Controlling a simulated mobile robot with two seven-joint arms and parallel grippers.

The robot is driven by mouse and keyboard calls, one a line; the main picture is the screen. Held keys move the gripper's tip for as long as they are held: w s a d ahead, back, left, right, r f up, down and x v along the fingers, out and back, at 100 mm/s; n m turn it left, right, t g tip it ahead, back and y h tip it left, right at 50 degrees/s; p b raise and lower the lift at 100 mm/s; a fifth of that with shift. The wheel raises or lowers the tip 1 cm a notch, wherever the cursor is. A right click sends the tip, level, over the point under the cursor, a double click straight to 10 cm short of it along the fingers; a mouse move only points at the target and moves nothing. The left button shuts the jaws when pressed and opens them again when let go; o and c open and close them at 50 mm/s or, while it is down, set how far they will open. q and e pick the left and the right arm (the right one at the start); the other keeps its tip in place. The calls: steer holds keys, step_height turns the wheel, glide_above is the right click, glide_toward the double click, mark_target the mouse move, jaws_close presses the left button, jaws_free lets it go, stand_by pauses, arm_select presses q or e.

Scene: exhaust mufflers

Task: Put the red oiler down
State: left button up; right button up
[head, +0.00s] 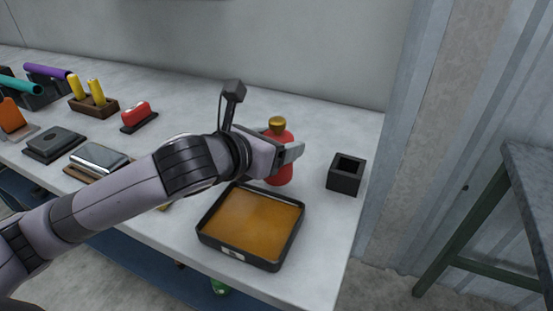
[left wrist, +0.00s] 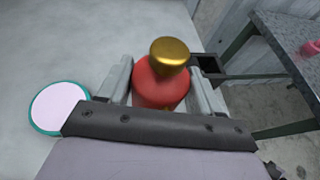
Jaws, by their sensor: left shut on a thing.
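The red oiler (head: 281,171) has a round red body and a gold cap. My left gripper (head: 279,154) is shut on it, with one finger on each side of the body. The oiler is upright, behind the tray of amber liquid on the bench. In the left wrist view the oiler (left wrist: 160,84) sits between the two grey fingers (left wrist: 161,88), its gold cap toward the top. Its base is hidden, so I cannot tell whether it touches the bench. My right gripper is in neither view.
A black tray (head: 206,232) with amber liquid lies in front of the oiler. A square black holder (head: 344,180) stands to its right, near the bench edge. A teal-rimmed disc (left wrist: 59,107) shows in the left wrist view. Bench space behind the oiler is clear.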

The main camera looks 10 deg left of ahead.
mark_target(284, 176)
arm_select(q)
step_height(284, 176, down, 3)
steer(key=shift+f+b, duration=0.2)
steer(key=shift+b, duration=0.15)
steer(key=shift+r, duration=0.1)
steer(key=o, duration=1.1)
steer(key=shift+f, duration=0.2)
steer(key=shift+o, duration=0.2)
steer(key=shift+r, duration=0.1)
